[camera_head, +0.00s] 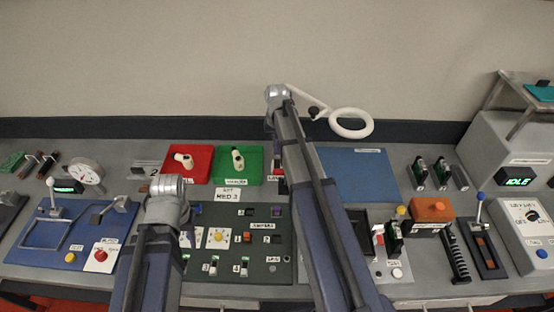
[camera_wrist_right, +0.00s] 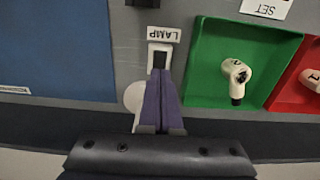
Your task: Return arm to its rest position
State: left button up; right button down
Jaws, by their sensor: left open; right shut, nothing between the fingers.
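My right arm reaches to the back of the bench in the head view. A bit of its purple gripper (camera_head: 268,126) shows beside the arm; the rest is hidden. In the right wrist view the right gripper (camera_wrist_right: 160,78) is shut and empty, its tips at a small dark switch (camera_wrist_right: 160,56) under a LAMP label (camera_wrist_right: 163,34). I cannot tell whether the tips touch it. My left gripper (camera_head: 183,213) hangs over the left part of the dark control panel, its fingers mostly hidden by the wrist; it holds nothing that I can see.
A white ring lamp (camera_head: 351,122) stands right of my right wrist. A green tray (camera_head: 250,173) and a red tray (camera_head: 200,171), each with a white knobbed piece, lie between the arms. A blue panel (camera_head: 62,232) is at left, an orange box (camera_head: 432,209) at right. The blue mat (camera_head: 358,172) is bare.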

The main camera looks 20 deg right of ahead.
jog(key=shift+r, duration=0.2)
dwell(0.3)
jog(key=s+a+f+n+h+b, duration=0.1)
jog(key=s+a+n, duration=0.8)
jog(key=s+a, duration=1.2)
jog(key=a, duration=0.4)
jog(key=shift+s+a, duration=0.15)
jog(key=shift+s, duration=0.25)
